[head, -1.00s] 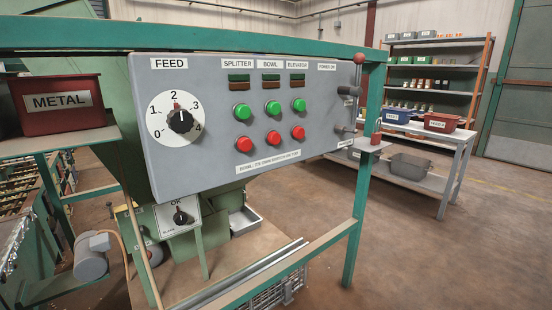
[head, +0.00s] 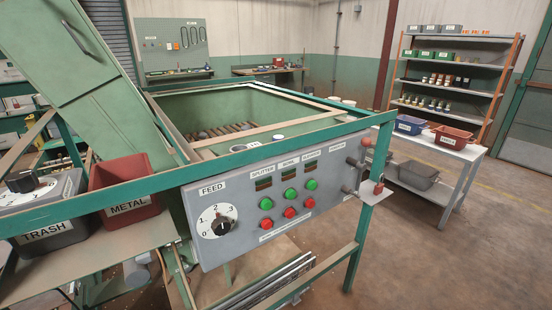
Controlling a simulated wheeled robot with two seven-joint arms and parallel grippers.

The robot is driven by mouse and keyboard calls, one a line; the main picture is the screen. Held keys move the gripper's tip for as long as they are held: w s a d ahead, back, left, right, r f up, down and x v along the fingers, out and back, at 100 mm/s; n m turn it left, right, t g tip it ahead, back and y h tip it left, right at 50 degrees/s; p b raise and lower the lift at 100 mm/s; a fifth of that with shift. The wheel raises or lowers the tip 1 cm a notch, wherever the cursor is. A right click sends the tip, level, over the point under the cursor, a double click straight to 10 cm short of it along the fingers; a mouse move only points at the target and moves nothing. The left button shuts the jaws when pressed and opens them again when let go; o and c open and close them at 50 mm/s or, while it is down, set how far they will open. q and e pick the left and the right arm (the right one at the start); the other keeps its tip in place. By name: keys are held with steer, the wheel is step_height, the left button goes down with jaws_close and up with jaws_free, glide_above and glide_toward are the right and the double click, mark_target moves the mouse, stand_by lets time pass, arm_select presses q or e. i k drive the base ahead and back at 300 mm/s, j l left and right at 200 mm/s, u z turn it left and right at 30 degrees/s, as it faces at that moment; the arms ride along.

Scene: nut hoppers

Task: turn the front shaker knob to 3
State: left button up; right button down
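No knob in view carries a readable "shaker" label. A black knob on a white dial (head: 22,182) sits on a grey box at the far left, partly cut off by the picture edge; its setting cannot be read. Another black knob, the FEED knob (head: 222,227), sits on a white numbered dial on the grey control panel (head: 250,244); its exact setting is too small to tell. Neither of my grippers is in view.
A grey TRASH bin (head: 45,238) and a red METAL bin (head: 125,207) stand at left. A green frame rail (head: 90,200) crosses in front. Behind the panel is a green hopper (head: 200,110). A table with blue (head: 409,125) and red bins stands right; floor there is open.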

mark_target(22, 181)
steer(key=i+l+u, duration=0.1)
steer(key=u, duration=1.65)
steer(key=k+l, duration=0.05)
